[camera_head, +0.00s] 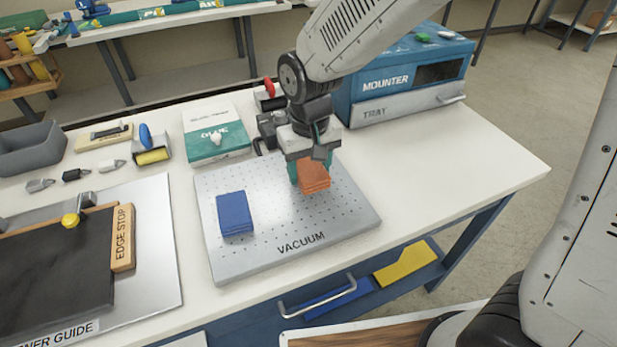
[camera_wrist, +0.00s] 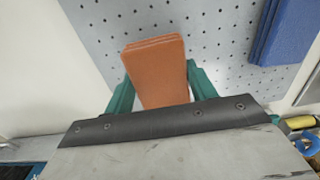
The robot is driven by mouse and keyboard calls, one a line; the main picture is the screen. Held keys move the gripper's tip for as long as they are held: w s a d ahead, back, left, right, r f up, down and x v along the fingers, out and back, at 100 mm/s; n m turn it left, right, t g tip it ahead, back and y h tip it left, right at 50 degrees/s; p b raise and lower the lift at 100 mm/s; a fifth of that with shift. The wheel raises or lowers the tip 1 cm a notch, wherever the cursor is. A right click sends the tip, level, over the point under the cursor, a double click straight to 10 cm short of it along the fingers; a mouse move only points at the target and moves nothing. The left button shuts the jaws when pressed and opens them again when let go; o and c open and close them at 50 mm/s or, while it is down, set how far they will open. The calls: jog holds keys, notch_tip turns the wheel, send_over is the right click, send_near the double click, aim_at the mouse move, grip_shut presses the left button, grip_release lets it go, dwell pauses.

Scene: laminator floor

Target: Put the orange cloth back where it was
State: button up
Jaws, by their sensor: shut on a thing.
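The orange cloth (camera_head: 314,175) is a small folded stack at the right part of the grey perforated VACUUM plate (camera_head: 268,255). My gripper (camera_head: 310,172) points down over the plate, its green fingers shut on the cloth. In the wrist view the orange cloth (camera_wrist: 156,70) sits between the two green fingers (camera_wrist: 157,88). I cannot tell whether the cloth touches the plate or is slightly above it. A folded blue cloth (camera_head: 234,213) lies on the left part of the plate, apart from the orange one; it also shows in the wrist view (camera_wrist: 288,30).
A black board with an EDGE STOP (camera_head: 123,238) lies at left. The white table right of the plate (camera_head: 450,165) is clear.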

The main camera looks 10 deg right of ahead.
aim_at(309, 179)
jog(key=shift+f, duration=1.55)
jog(key=shift+f, duration=0.15)
jog(key=o, duration=1)
jog(key=shift+c, duration=0.2)
